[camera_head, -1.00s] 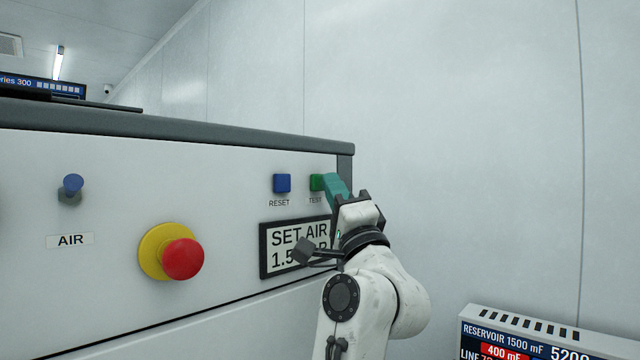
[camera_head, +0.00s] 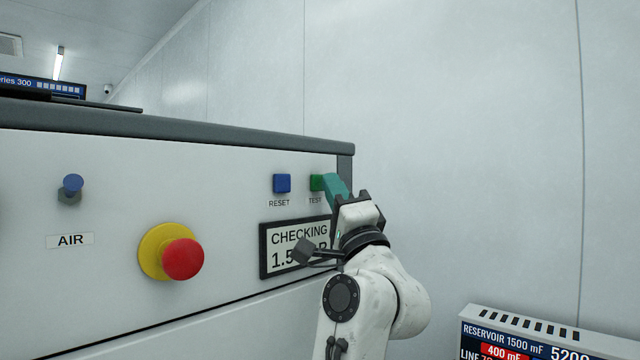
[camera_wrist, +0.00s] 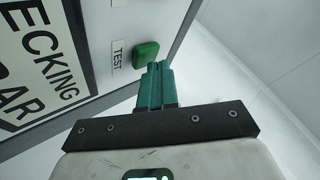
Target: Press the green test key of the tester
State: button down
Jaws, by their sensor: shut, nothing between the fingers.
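The green test key (camera_head: 316,182) sits at the upper right of the tester's pale front panel (camera_head: 120,200), above the label TEST. It also shows in the wrist view (camera_wrist: 145,53). My gripper (camera_head: 327,180) is shut with nothing in it, its teal fingertips at the key's right side. In the wrist view the fingertips (camera_wrist: 158,66) overlap the key's lower edge; whether they touch it I cannot tell. The tester's display (camera_head: 297,238) reads CHECKING on its top line. Its lower line is partly hidden by my wrist.
A blue RESET key (camera_head: 282,183) is just left of the green key. A red mushroom button (camera_head: 183,259) on a yellow base and a blue AIR knob (camera_head: 72,186) are further left. A reservoir readout box (camera_head: 530,335) stands at lower right. The wall side is clear.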

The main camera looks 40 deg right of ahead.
jog(key=shift+s, duration=0.5)
jog(key=s, duration=0.5)
jog(key=shift+d, duration=0.1)
dwell(1.1)
